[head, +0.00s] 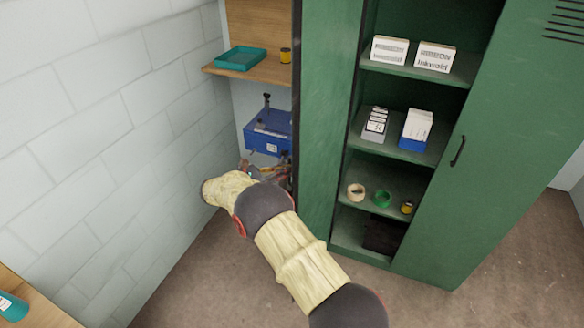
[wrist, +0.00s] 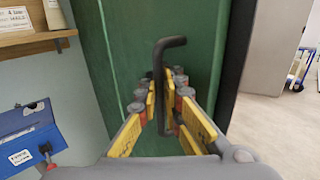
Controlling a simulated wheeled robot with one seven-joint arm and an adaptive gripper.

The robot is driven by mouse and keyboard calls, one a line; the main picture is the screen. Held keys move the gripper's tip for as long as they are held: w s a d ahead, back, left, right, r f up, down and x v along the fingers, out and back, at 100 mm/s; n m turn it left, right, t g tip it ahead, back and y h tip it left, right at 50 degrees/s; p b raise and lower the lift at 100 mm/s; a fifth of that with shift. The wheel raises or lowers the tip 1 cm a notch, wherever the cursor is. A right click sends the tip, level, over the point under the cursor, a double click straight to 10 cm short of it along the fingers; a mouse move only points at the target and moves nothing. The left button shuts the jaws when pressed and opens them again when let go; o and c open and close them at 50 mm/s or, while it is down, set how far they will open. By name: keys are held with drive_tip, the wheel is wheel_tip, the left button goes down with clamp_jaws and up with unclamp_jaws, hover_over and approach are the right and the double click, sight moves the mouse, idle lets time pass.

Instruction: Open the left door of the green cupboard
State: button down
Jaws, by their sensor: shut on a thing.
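The green cupboard (head: 435,272) stands at the right in the head view. Its left door (head: 326,120) is swung wide open, and the shelves inside show. The right door (head: 500,170) is closed, with its own black handle (head: 457,151). In the wrist view the left door's green outer face (wrist: 205,60) carries a dark bar handle (wrist: 160,85). My gripper (wrist: 165,98) is shut on this handle, one yellow finger on each side. In the head view my gripper (head: 268,172) is partly hidden by my arm, left of the open door.
The cupboard shelves hold white boxes (head: 390,50), packs and tape rolls (head: 356,192). Left of the door, a wooden shelf (head: 262,70) bears a teal tray (head: 241,58); a blue box (head: 268,132) sits below it. A block wall (head: 100,120) bounds the left side.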

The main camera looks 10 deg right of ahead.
drive_tip(key=c, duration=2.3)
unclamp_jaws()
drive_tip(key=shift+a, duration=0.1)
drive_tip(key=v, duration=1.2)
